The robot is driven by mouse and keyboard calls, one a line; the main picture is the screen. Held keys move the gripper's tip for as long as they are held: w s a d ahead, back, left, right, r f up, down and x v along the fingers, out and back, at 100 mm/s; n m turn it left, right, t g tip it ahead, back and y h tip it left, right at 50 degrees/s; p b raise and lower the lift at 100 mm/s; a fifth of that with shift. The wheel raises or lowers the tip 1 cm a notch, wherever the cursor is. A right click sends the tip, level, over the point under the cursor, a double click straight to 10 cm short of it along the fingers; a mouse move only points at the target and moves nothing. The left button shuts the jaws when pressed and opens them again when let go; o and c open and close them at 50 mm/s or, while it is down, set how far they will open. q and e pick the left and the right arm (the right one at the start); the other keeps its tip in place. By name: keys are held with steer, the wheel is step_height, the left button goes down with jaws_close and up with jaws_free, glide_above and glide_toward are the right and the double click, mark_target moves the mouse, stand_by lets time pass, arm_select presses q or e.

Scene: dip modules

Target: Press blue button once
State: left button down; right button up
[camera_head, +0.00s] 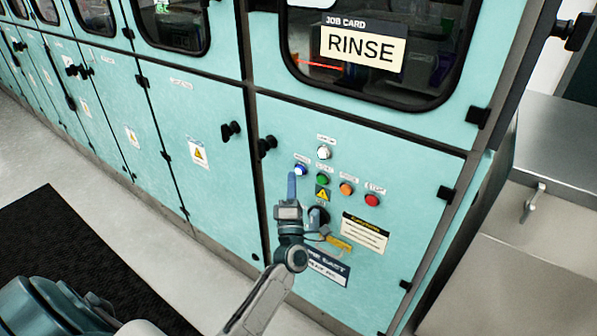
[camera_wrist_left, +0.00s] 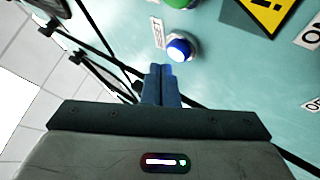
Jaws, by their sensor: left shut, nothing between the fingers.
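The blue button (camera_head: 300,170) is on the teal cabinet panel, at the left end of a row of coloured buttons. It also shows in the left wrist view (camera_wrist_left: 180,48), with a silver ring and a small label beside it. My left gripper (camera_head: 292,178) is shut and empty, its blue fingers pointing up just below the button. In the left wrist view its fingertips (camera_wrist_left: 161,68) are close below and left of the button. I cannot tell whether they touch it. My right gripper is not in view.
Next to it are a green button (camera_head: 322,179), an orange button (camera_head: 347,188), a red button (camera_head: 372,200) and a white button (camera_head: 323,152) above. A black knob (camera_head: 267,145) sticks out at left. A RINSE card (camera_head: 357,46) hangs on the window above.

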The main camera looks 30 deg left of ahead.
arm_select(q)
steer(key=shift+w, duration=0.1)
stand_by(0.5)
steer(key=shift+w, duration=0.35)
steer(key=shift+w+b, duration=0.35)
steer(key=shift+w, duration=0.05)
stand_by(0.6)
steer(key=shift+s+r, duration=0.1)
steer(key=shift+s, duration=0.05)
steer(key=shift+s+p, duration=0.3)
steer(key=shift+s, duration=0.4)
